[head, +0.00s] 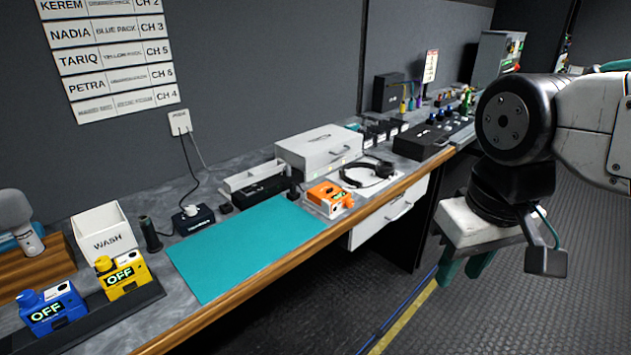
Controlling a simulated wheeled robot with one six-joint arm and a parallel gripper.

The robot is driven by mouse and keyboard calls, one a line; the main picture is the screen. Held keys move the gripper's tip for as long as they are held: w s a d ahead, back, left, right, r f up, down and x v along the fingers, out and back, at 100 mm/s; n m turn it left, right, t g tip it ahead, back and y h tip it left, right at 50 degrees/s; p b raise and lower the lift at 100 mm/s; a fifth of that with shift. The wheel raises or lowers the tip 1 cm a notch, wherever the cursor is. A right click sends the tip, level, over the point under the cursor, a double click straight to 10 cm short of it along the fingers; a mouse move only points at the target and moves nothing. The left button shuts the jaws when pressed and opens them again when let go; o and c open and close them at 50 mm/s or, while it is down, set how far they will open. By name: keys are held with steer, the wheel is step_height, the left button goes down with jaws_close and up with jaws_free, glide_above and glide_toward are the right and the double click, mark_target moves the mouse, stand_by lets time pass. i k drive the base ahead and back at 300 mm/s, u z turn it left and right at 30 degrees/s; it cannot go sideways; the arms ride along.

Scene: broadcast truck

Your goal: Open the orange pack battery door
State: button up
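The orange pack (328,197) stands on the counter just right of the teal mat, near the counter's front edge. It is small, with an orange top and a pale front side with dark details. I cannot make out which part is its battery door or whether that is open. My gripper (467,272) hangs at the right, over the floor in front of the counter and well apart from the pack. Its teal fingers point down and are partly hidden by the gripper body. The gap between them is unclear.
The teal mat (243,246) is bare. A headset (366,172) and a white case (319,149) stand behind the orange pack. Yellow (122,277) and blue (50,309) packs sit in a dark rack at left beside a WASH bin (105,232). A drawer (390,214) is below the counter.

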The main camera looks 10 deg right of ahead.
mark_target(325, 188)
steer(key=z, duration=0.05)
steer(key=k, duration=0.3)
steer(key=u, duration=0.5)
steer(key=i, duration=1)
steer(key=u, duration=0.4)
